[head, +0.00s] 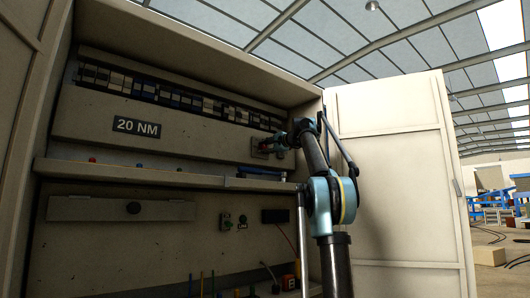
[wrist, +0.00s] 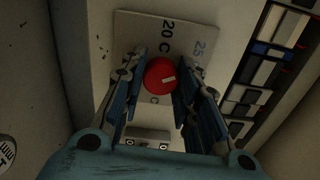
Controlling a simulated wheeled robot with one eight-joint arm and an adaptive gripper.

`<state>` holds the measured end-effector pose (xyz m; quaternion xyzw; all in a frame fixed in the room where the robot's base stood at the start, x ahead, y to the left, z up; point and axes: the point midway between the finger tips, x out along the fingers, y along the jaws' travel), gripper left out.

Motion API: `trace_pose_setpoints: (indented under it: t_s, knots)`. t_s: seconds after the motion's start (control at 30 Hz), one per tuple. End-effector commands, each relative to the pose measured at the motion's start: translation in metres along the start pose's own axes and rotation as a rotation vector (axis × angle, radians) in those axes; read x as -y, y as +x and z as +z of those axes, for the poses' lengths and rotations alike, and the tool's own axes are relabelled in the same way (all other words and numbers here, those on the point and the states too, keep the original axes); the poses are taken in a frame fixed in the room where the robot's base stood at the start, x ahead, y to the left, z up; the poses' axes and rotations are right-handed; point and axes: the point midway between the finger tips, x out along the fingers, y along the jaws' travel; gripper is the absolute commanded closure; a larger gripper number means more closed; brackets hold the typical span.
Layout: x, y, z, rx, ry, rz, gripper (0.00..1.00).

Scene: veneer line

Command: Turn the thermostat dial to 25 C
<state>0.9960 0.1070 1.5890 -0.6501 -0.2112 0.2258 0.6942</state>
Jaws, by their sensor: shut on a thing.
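The thermostat dial (wrist: 160,75) is a round red knob with a short white mark on a pale scale plate (wrist: 132,28). The plate shows "20 C" above the dial in the wrist view and a fainter "25" at its upper right; other lettering is partly hidden by the fingers. The white mark lies right of the dial's centre and points roughly right, a little upward. My gripper (wrist: 160,88) is shut on the dial, one finger on each side. In the head view my gripper (head: 271,146) is at the cabinet's back panel and mostly hides the dial.
A shelf edge (head: 150,174) passes below my gripper. The open cabinet door (head: 395,170) stands to the right of my arm, and the cabinet's left wall encloses the other side.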

Motion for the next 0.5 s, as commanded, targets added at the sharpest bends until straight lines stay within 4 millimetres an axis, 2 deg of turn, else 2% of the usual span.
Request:
trace_pose_setpoints:
  t_s: [0.03,0.1,0.5]
  knots:
    - [-0.0016,-0.0003,-0.0018,-0.003,-0.005,0.004,0.64]
    - [-0.0014,-0.0003,-0.0017,-0.003,-0.004,0.003,0.51]
    - [-0.0002,-0.0028,-0.0003,-0.001,-0.002,0.001,0.51]
